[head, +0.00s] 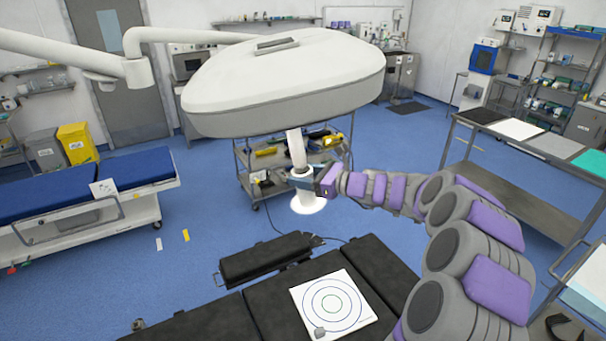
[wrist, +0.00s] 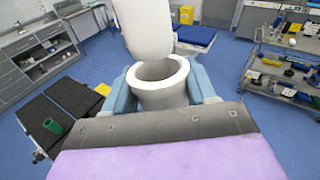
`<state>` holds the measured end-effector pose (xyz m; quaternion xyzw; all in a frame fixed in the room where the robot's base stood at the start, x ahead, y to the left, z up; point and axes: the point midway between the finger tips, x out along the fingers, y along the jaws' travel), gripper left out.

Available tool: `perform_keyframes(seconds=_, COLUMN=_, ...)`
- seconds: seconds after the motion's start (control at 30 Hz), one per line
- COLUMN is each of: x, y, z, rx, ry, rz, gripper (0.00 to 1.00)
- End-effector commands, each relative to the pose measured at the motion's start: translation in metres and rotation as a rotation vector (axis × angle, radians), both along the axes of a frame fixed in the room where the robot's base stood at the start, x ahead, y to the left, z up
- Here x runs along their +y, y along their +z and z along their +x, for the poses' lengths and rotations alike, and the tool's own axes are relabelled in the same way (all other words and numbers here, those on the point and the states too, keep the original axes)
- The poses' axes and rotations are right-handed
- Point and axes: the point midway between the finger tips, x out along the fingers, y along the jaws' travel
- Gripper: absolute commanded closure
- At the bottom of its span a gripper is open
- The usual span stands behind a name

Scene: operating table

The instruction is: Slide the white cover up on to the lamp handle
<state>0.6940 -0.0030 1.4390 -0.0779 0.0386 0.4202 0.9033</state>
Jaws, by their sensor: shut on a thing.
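The lamp's white handle (head: 297,150) hangs down from under the large white lamp head (head: 285,80). The white cover (head: 308,204) is upright, just below the handle, with its open mouth facing up. My gripper (head: 304,182) is shut on the cover, with blue fingers on both sides of it. In the wrist view the cover (wrist: 160,97) sits between the fingers, and the handle's rounded lower end (wrist: 145,35) overlaps the far left part of its rim. The dark inside of the cover still shows in front of the handle. I cannot tell how deep the handle is inside.
Below is a black operating table (head: 215,322) with a white target board (head: 355,318). A green cup (wrist: 53,127) shows in the wrist view. A tool trolley (head: 245,165) stands behind, a blue bed (head: 80,190) at left, and a side table (head: 480,160) at right.

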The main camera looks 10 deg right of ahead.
Motion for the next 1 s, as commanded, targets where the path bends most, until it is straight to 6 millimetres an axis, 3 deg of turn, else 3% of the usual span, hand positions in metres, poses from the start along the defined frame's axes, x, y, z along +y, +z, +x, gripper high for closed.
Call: perform_keyframes(seconds=1.0, x=0.003, y=0.015, z=0.0, rx=-0.001, ry=0.0, rz=-0.001, gripper=0.87)
